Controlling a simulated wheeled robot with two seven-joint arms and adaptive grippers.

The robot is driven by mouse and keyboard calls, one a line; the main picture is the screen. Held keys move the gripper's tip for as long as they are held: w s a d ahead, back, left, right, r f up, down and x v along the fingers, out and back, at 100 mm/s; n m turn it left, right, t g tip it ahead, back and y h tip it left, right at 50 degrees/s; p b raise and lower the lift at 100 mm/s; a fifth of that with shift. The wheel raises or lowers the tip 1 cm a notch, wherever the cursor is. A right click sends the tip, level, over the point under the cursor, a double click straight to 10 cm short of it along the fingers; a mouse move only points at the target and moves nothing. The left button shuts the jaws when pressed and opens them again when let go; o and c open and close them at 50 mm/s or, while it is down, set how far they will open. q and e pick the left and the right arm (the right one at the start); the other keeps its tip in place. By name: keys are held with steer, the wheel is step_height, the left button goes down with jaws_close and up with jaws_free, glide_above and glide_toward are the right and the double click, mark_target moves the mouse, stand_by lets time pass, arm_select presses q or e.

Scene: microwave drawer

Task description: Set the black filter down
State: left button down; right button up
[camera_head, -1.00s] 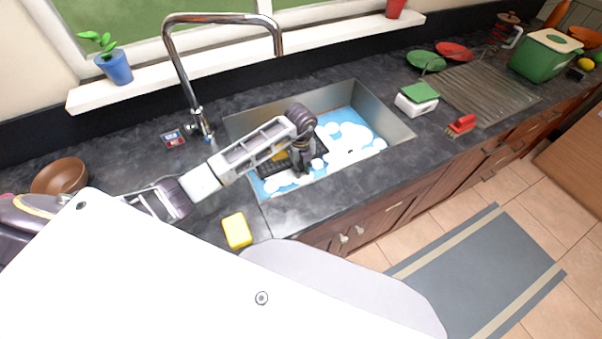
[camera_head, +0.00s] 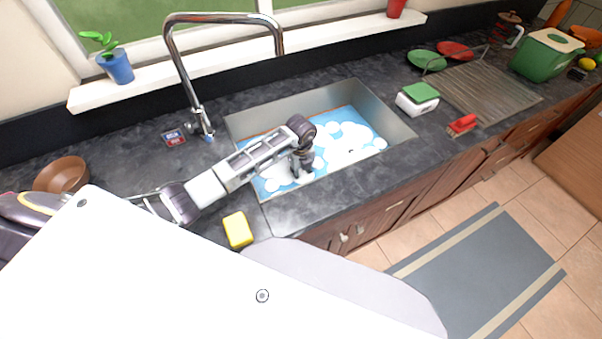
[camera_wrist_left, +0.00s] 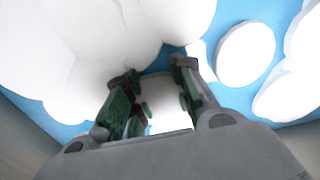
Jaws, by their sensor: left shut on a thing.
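My left gripper (camera_head: 300,174) points down into the sink (camera_head: 372,108), with its fingertips at the suds on the blue water. In the left wrist view my left gripper (camera_wrist_left: 155,92) has its fingers some way apart around something, with white suds in front and between them. The black filter does not show in either view now; it looks to be under the suds at my fingertips. My right gripper is out of view.
A tall faucet (camera_head: 178,75) stands behind the sink. A yellow sponge (camera_head: 238,230) lies on the counter at the front left. A white box with a green top (camera_head: 417,98) and a red brush (camera_head: 462,125) sit to the right. The drying rack (camera_head: 485,90) is farther right.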

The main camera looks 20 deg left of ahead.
arm_select(q)
steer(key=c, duration=1.2)
jaws_free()
step_height(320, 180, up, 12)
steer(key=shift+b, duration=0.3)
